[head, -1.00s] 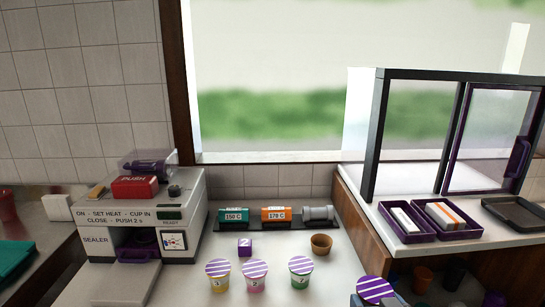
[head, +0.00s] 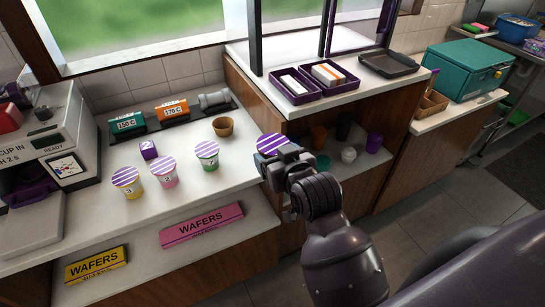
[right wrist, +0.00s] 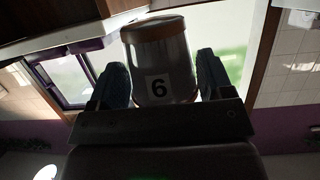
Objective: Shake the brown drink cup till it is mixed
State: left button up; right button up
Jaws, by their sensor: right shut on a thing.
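My right gripper (head: 270,160) is shut on a lidded drink cup, with its arm coming in from the lower right. In the head view only the cup's purple-and-white striped lid (head: 270,143) shows clearly; the gripper hides its body. In the right wrist view the cup (right wrist: 165,60) sits between the two dark fingers. Its body looks greyish brown with a brown rim, and it bears a "6" label. The cup is held in the air, just right of the white counter's edge in the head view. My left gripper is not in view.
Yellow (head: 127,183), pink (head: 163,172) and green (head: 207,155) lidded cups stand on the counter (head: 120,215), with a small brown cup (head: 223,126) behind. The sealer (head: 55,140) is at left. A shelf unit with trays (head: 328,76) stands behind my gripper.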

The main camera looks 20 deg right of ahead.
aim_at(277, 140)
jog(key=shift+f, duration=0.65)
notch_tip(277, 140, up, 6)
jog(key=shift+r, duration=0.2)
notch_tip(277, 140, down, 6)
jog(key=shift+r, duration=0.1)
jog(key=shift+s+f, duration=0.1)
jog(key=shift+f, duration=0.2)
notch_tip(277, 140, up, 6)
jog(key=shift+r, duration=0.15)
notch_tip(277, 140, down, 6)
jog(key=shift+r, duration=0.1)
jog(key=shift+f, duration=0.35)
jog(key=shift+r, duration=0.1)
